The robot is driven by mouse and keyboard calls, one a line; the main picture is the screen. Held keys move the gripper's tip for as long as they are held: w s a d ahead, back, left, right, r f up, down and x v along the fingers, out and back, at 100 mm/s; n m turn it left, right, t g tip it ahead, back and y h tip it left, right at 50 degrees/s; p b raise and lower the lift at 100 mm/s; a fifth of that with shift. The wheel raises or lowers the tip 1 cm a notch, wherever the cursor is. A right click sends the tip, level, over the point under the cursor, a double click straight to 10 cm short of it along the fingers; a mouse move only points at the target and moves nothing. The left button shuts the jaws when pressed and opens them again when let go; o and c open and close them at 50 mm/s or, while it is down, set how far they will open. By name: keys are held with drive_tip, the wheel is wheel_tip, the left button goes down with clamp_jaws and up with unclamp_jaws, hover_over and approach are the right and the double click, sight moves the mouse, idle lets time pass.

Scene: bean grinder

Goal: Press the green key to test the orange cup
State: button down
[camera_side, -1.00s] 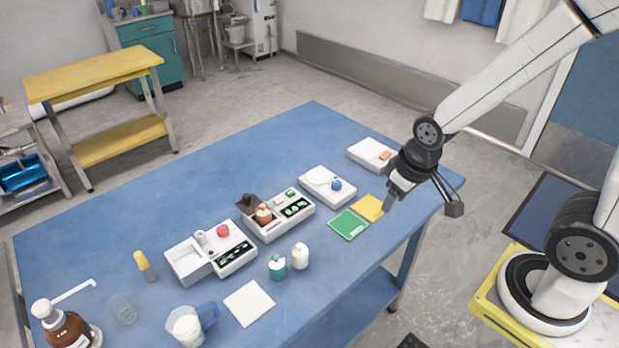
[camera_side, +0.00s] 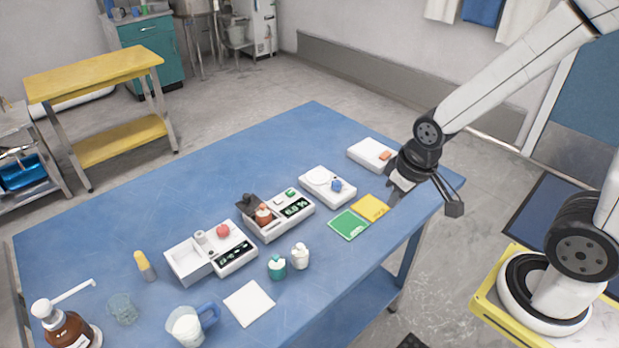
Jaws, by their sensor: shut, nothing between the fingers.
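A white tester (camera_side: 272,231) stands mid-table with an orange-brown cup (camera_side: 263,216) in its left part. A dark lid piece (camera_side: 248,203) stands open beside and above the cup. The small green key (camera_side: 290,193) is on the tester's top, behind its dark display (camera_side: 295,208). The display shows bright green characters, too small to read surely. My gripper (camera_side: 393,197) is shut and empty. It is at the right of the table, beside the yellow pad and well apart from the green key.
A similar white device with a red knob (camera_side: 223,230) stands to the left.

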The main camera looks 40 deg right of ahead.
drive_tip(key=shift+w, duration=0.1)
idle(0.8)
drive_tip(key=m+t+y, duration=0.1)
drive_tip(key=m+t, duration=0.6)
drive_tip(key=m, duration=0.1)
hover_over(292, 194)
wheel_tip(292, 194, down, 5)
drive_tip(key=shift+r, duration=0.15)
drive_tip(key=shift+f, duration=4.4)
